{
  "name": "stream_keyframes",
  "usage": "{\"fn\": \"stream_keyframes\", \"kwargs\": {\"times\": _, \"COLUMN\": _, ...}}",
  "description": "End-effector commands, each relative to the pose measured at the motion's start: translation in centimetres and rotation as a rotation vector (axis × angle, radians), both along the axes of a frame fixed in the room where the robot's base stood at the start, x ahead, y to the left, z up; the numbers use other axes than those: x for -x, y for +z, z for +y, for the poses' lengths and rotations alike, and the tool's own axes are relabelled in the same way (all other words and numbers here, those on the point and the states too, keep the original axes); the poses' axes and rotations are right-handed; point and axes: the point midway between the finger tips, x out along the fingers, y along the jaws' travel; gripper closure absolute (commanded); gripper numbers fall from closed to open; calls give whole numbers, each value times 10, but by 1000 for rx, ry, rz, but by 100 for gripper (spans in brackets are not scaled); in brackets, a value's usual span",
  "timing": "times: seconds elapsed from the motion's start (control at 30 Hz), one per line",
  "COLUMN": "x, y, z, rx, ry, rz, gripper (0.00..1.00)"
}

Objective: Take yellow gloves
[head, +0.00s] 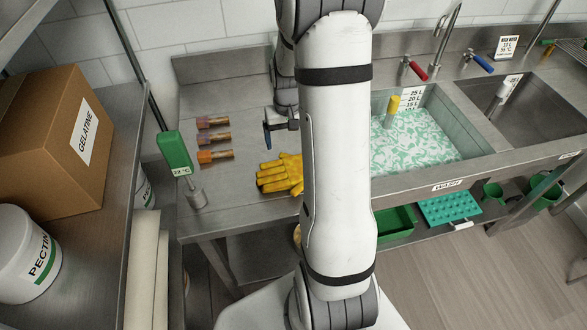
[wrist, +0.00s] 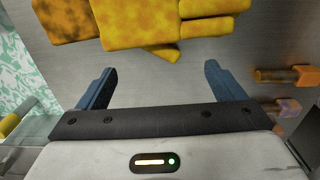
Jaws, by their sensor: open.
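The yellow gloves (head: 279,173) lie flat on the steel counter, left of the sink and partly hidden behind my arm in the head view. In the wrist view the gloves (wrist: 150,25) fill the top of the picture, with brownish mottling on their left part. My gripper (wrist: 160,88) is open and empty, its two blue fingers pointing toward the gloves with bare counter between. In the head view my gripper (head: 267,140) is above the counter, behind the gloves; one blue finger shows.
Several orange-brown vials (head: 215,140) lie left of the gloves. A green thermometer (head: 176,152) stands at the counter's left front. The sink (head: 425,130) with greenish water and a yellow-topped object (head: 393,106) is to the right. A gelatine box (head: 52,137) stands on the left shelf.

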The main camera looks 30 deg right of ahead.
Motion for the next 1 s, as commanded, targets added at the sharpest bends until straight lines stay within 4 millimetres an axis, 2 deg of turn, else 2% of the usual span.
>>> {"fn": "stream_keyframes", "kwargs": {"times": 0.4, "x": 2, "y": -49, "z": 4, "rx": -1, "ry": 1, "rz": 4, "gripper": 11}}
{"fn": "stream_keyframes", "kwargs": {"times": 0.53, "x": 1, "y": -57, "z": 4, "rx": 0, "ry": 2, "rz": 1, "gripper": 11}}
{"fn": "stream_keyframes", "kwargs": {"times": 0.73, "x": 1, "y": -58, "z": 4, "rx": 0, "ry": 2, "rz": 0, "gripper": 11}}
{"fn": "stream_keyframes", "kwargs": {"times": 1.0, "x": 1, "y": -58, "z": 4, "rx": 0, "ry": 3, "rz": 0, "gripper": 31}}
